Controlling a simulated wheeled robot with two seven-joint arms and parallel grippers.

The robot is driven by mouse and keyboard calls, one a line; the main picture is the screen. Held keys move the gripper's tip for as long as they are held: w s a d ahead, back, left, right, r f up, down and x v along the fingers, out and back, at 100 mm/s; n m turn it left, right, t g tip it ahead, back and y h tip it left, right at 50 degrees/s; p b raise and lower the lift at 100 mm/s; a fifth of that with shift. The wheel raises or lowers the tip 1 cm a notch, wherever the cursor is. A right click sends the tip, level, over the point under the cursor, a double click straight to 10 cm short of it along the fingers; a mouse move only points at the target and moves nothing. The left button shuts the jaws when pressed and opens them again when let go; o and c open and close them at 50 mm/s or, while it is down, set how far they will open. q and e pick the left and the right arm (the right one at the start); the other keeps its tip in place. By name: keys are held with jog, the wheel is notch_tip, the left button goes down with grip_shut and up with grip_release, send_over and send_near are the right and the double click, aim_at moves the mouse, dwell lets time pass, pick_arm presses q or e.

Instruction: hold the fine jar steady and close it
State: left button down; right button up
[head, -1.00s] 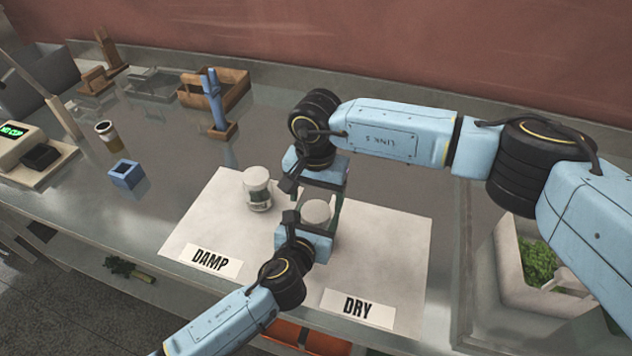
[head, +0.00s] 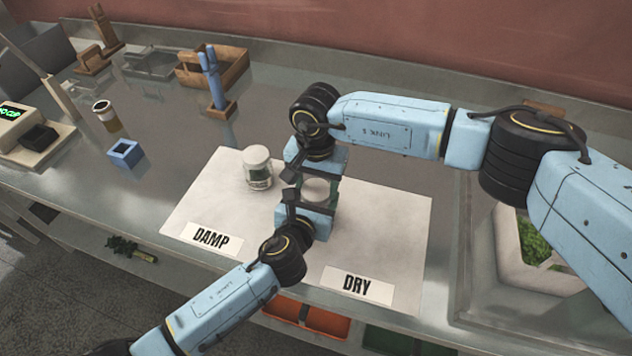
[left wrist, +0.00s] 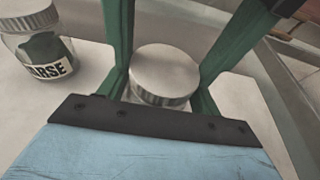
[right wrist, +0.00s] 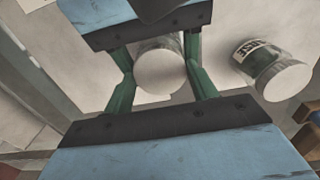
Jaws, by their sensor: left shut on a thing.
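The jar with a round white lid (head: 317,190) stands upright on the white mat (head: 390,225); its label is hidden. My left gripper (head: 306,203) is shut on the jar from the front, its green fingers on either side (left wrist: 163,90). My right gripper (head: 313,172) reaches in from behind and above. Its fingers (right wrist: 160,75) stand spread on either side of the lid (right wrist: 163,74), with a small gap showing. The lid sits on the jar; whether it is tight cannot be told.
A second lidded jar (head: 258,168), labelled as coarse in the left wrist view (left wrist: 35,45), stands left on the mat near the DAMP label (head: 211,239). The DRY label (head: 357,285) is front right.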

jog(key=o, duration=0.4)
jog(key=shift+r, duration=2.3)
jog(key=o, duration=0.5)
notch_tip(320, 180, up, 12)
jog(key=shift+f, duration=0.1)
